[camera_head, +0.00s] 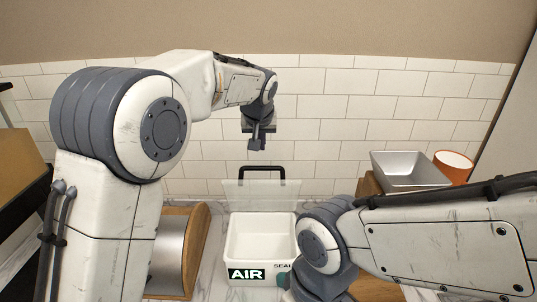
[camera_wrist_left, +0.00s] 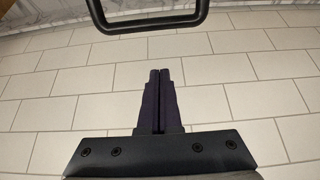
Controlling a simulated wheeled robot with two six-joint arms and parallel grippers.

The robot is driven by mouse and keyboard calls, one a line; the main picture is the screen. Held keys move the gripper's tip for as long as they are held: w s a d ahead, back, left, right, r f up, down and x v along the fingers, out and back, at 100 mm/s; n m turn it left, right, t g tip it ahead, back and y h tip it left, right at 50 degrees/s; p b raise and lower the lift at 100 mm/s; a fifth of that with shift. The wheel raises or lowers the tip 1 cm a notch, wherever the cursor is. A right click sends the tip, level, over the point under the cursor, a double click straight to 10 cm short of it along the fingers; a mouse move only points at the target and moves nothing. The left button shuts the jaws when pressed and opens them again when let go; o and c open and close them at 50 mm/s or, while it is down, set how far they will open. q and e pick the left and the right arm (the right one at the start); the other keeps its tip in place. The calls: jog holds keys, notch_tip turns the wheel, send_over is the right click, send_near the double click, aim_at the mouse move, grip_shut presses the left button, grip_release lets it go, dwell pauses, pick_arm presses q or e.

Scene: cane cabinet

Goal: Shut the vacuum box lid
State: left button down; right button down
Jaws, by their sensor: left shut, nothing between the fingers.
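The vacuum box (camera_head: 242,251) is a white open-topped box with AIR and SEAL lettering on its front, standing on the counter. Its clear lid (camera_head: 250,193) stands raised at the back edge, with a black handle (camera_head: 262,170) on top. My left gripper (camera_head: 257,146) is shut and empty, pointing down above and apart from the handle. In the left wrist view, the shut fingers (camera_wrist_left: 158,75) point toward the black handle (camera_wrist_left: 150,23), which shows at the top edge. My right arm crosses the box's front right corner; its gripper fingers do not show.
A wooden piece with a metal front (camera_head: 170,250) stands close left of the box. A grey metal bowl (camera_head: 408,172) and an orange cup (camera_head: 455,167) sit on the right. A white tiled wall (camera_head: 330,110) rises behind the box.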

pick_arm(q)
jog(key=shift+s+d+f+p, duration=0.1)
jog(key=shift+s+f+p, duration=0.3)
jog(key=shift+s+f, duration=0.35)
jog(key=shift+s+f+p, duration=0.35)
jog(key=shift+s+f, duration=0.15)
jog(key=shift+f, duration=0.35)
